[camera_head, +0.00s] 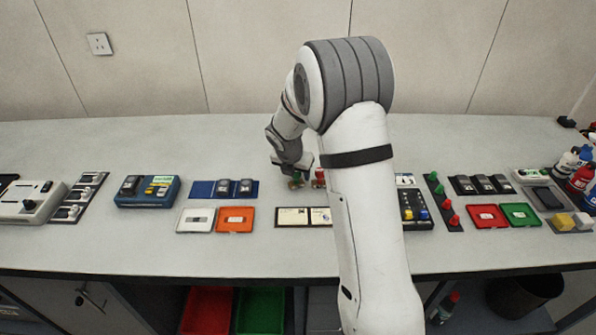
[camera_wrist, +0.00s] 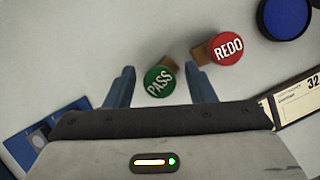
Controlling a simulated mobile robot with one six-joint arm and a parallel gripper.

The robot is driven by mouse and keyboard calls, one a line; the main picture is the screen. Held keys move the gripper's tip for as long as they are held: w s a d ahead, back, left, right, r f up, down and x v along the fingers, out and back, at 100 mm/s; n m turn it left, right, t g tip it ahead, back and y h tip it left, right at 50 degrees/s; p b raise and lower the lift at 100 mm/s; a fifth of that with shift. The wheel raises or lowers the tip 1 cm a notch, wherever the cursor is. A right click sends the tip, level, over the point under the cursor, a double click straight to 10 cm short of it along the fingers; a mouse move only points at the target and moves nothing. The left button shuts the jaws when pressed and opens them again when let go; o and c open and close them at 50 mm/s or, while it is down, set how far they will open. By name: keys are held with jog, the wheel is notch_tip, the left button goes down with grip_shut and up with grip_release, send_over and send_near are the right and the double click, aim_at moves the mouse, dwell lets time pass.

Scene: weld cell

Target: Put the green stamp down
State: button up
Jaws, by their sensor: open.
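The green stamp (camera_wrist: 158,83) has a round top marked PASS and a brown base. In the wrist view it is between the two open fingers of my gripper (camera_wrist: 163,76), with a gap on each side. In the head view the green stamp (camera_head: 296,184) is at the bench top just under my gripper (camera_head: 293,172), partly covered by it. The base looks to be on the bench, though its contact is hard to see.
A red REDO stamp (camera_wrist: 226,50) stands close on the right. A blue round pad (camera_wrist: 286,15) lies beyond it. A card (camera_wrist: 298,98) is at the right, and a blue tray (camera_wrist: 35,135) at the lower left. Bare bench lies behind the stamps.

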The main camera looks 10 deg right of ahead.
jog(key=v, duration=1.2)
jog(key=s+d+r+m+y, duration=0.1)
jog(key=s+r+m, duration=0.1)
jog(key=s+m, duration=1.2)
jog(key=s+d+r+m+y, duration=0.1)
jog(key=s+d+r+m, duration=0.1)
jog(key=s+m, duration=1.3)
jog(key=shift+s+d+r+g+y, duration=0.25)
jog(key=shift+s+r+g, duration=0.2)
jog(key=shift+r, duration=0.4)
